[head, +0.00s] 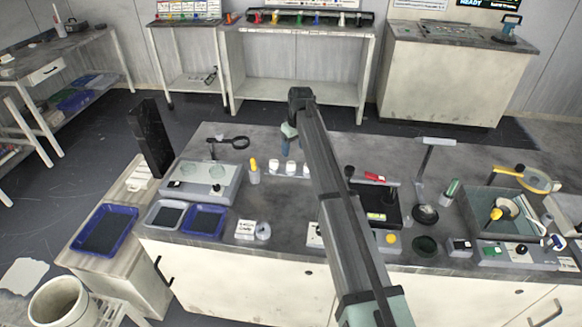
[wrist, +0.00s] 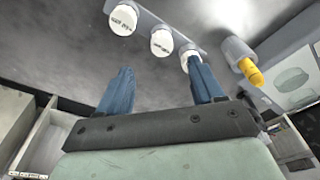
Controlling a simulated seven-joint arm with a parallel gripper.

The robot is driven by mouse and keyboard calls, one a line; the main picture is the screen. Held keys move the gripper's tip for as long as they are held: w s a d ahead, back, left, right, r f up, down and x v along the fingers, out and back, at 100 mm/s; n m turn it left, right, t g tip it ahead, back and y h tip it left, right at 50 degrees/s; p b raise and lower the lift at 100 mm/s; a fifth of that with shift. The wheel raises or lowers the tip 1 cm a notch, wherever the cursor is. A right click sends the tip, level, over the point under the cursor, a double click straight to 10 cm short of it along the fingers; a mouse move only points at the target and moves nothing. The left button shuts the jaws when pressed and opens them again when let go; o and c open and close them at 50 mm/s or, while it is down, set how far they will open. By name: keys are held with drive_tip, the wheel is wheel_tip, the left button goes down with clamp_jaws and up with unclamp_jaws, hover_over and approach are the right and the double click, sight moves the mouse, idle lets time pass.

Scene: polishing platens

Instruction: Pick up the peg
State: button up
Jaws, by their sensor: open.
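I cannot pick out a thing that is surely the peg in either view. My gripper (head: 286,143) is over the back part of the dark bench, partly hidden by my arm in the head view. In the wrist view its two blue fingers (wrist: 160,68) are spread apart with nothing between them. Beyond the fingers is a row of white-capped jars (wrist: 161,42) in a grey holder. One of these jars is partly covered by the right finger. A yellow-tipped bottle (wrist: 248,72) lies to the right of the fingers and also shows in the head view (head: 254,172).
A tall black block (head: 151,137) rises at the left. The bench's back edge is fairly clear.

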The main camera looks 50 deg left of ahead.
sight(291, 164)
drive_tip(key=shift+s+a+f, duration=0.1)
drive_tip(key=shift+a+f, duration=0.05)
drive_tip(key=shift+f, duration=1.15)
drive_tip(key=shift+a+f, duration=0.2)
drive_tip(key=shift+f, duration=1.1)
drive_tip(key=shift+s+a+f, duration=0.1)
drive_tip(key=shift+a+f, duration=0.05)
drive_tip(key=shift+f, duration=1.15)
drive_tip(key=c, duration=1.1)
